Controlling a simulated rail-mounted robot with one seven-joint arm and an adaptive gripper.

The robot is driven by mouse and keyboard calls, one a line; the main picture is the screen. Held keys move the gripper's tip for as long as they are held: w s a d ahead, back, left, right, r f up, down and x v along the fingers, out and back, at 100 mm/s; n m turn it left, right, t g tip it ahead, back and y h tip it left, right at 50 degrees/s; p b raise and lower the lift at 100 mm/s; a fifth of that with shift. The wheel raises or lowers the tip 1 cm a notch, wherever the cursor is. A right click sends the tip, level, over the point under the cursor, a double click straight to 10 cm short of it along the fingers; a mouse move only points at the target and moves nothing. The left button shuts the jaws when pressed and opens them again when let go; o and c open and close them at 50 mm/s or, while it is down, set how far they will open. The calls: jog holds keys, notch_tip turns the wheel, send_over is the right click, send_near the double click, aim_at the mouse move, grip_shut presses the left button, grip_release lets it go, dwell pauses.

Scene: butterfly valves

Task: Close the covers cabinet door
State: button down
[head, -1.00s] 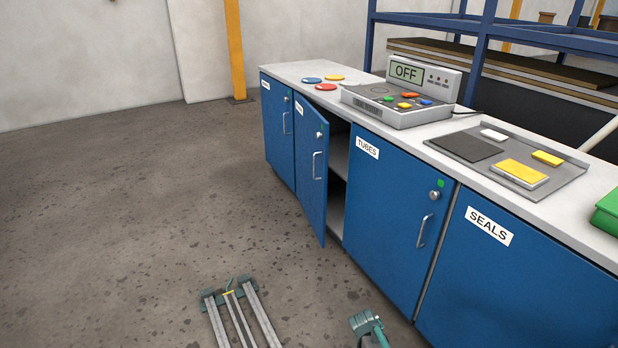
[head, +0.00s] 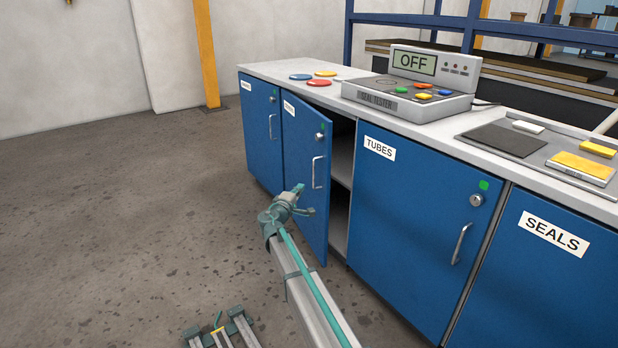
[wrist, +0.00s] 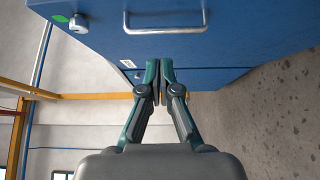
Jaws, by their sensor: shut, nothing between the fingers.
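The covers cabinet door (head: 300,165) is the blue door standing ajar in the head view, second from the left; its small label is too oblique to read. It has a bar handle (head: 317,172) and a lock. A dark gap with a shelf shows on its right. My gripper (head: 304,203) is shut and empty, overlapping the door's lower part in this view; contact cannot be told. In the wrist view the closed fingertips (wrist: 159,66) lie below a blue panel (wrist: 180,45) with a handle, lock and green mark; I cannot tell which door that is.
The TUBES door (head: 405,220) and the SEALS door (head: 545,270) are shut on the right. The worktop holds a seal tester (head: 410,97) reading OFF, coloured discs and a tray. The floor (head: 130,220) on the left is clear.

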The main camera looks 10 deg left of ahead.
jog(key=b, duration=0.2)
send_near(323, 171)
jog(key=w+a, duration=0.2)
jog(key=w, duration=0.3)
jog(key=shift+w+d+b, duration=0.15)
jog(key=shift+d+b, duration=0.1)
jog(key=shift+d, duration=0.3)
jog(key=shift+w+d+b, duration=0.15)
jog(key=shift+d+b, duration=0.05)
jog(key=shift+d, duration=0.35)
jog(key=shift+w+d, duration=0.35)
jog(key=shift+d, duration=0.25)
